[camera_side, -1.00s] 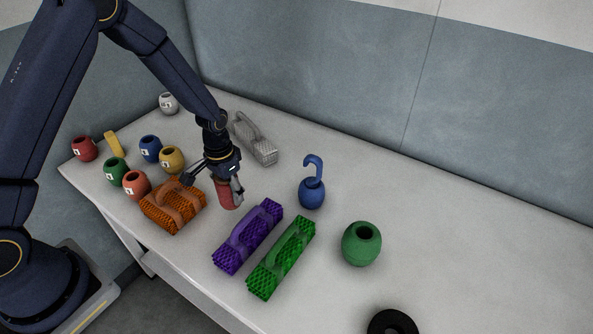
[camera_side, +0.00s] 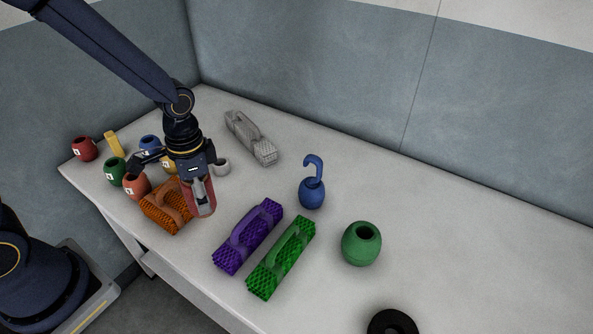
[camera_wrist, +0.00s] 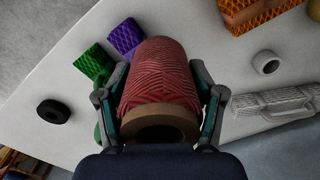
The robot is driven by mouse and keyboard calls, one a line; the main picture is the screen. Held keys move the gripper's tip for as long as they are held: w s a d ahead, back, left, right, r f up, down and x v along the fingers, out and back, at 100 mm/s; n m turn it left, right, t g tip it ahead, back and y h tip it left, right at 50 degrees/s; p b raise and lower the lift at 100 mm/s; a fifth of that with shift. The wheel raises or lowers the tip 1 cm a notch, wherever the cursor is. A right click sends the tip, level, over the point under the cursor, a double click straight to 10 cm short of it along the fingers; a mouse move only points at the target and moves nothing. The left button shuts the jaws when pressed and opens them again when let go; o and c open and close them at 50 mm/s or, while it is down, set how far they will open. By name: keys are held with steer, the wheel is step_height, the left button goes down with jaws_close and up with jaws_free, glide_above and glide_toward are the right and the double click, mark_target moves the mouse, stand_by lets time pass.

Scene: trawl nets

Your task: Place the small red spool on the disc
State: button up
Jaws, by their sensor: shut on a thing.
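The small red spool (camera_wrist: 158,70) has a red wound body and a brown end with a dark hole. My gripper (camera_side: 200,192) is shut on it, one finger on each side in the wrist view. In the side view the spool (camera_side: 207,205) is partly hidden by the fingers and hangs beside the orange brush-like block. The black disc (camera_side: 392,324) lies at the bottom edge of the side view, cut off by the frame, with a dark centre. In the wrist view the disc (camera_wrist: 53,111) is at the left, well apart from the spool.
Orange (camera_side: 166,212), purple (camera_side: 249,237), green (camera_side: 282,258) and grey (camera_side: 250,137) handled blocks lie on the table. A hooked blue float (camera_side: 312,193) and a green pot (camera_side: 361,243) stand right of them. A white ring (camera_side: 222,167) is behind my gripper. Several small pots crowd the left end.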

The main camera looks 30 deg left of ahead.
steer(key=d+r+m, duration=0.2)
steer(key=d+m, duration=0.6)
steer(key=d, duration=0.9)
steer(key=s+d+m, duration=0.6)
steer(key=s+d, duration=0.3)
steer(key=d, duration=0.5)
glide_toward(381, 331)
steer(key=shift+s+a+f, duration=0.2)
steer(key=shift+s+f, duration=0.15)
steer(key=shift+s, duration=0.25)
steer(key=shift+s+a+f, duration=0.2)
steer(key=shift+s+f, duration=0.2)
steer(key=shift+s, duration=0.2)
steer(key=shift+w+d+f, duration=0.1)
steer(key=shift+f, duration=1.55)
steer(key=shift+f, duration=0.15)
